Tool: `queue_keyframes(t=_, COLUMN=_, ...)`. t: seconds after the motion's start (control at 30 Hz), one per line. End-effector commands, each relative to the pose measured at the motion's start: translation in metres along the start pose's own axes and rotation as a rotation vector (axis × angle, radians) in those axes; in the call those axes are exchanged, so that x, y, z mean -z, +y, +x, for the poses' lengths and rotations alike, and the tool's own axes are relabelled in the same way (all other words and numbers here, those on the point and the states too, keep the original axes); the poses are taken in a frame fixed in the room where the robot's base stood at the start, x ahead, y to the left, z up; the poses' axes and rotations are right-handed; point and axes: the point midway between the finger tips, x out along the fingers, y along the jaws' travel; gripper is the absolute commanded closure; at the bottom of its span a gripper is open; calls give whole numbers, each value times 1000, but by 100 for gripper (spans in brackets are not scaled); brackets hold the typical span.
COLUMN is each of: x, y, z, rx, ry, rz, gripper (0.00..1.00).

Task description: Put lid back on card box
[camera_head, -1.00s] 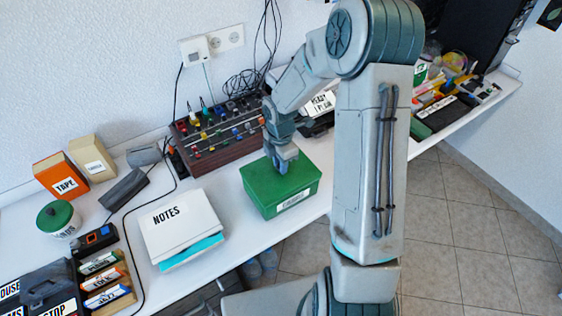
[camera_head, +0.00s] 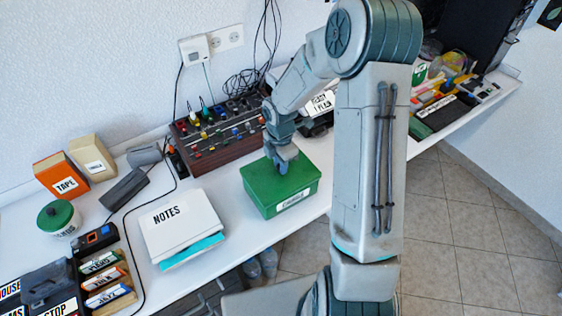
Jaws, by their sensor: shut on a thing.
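The green card box (camera_head: 262,195) stands on the white table in the middle of the view, with a white label on its front. Its green lid (camera_head: 300,172) sits on top of the box and looks level. I cannot tell whether it is fully seated. My gripper (camera_head: 281,167) points down at the lid's top, near its back middle, and is shut on the lid. The fingertips are small, and the part they grip is hidden by them.
A white NOTES binder (camera_head: 180,222) lies left of the box. A brown synthesizer with knobs and cables (camera_head: 215,140) stands behind it. The table's front edge (camera_head: 290,232) is close in front of the box.

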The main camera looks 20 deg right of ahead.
Motion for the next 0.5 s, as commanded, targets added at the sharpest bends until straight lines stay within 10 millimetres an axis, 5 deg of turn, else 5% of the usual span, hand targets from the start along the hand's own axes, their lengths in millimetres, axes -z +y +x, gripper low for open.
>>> queue_keyframes(t=0.27, x=0, y=0, z=0, rx=0, ry=0, rz=0, gripper=100)
queue_keyframes(t=0.3, x=0, y=0, z=0, rx=0, ry=0, rz=0, gripper=67)
queue_keyframes(t=0.33, x=0, y=0, z=0, rx=0, ry=0, rz=0, gripper=59)
queue_keyframes(t=0.5, x=0, y=0, z=0, rx=0, ry=0, rz=0, gripper=53)
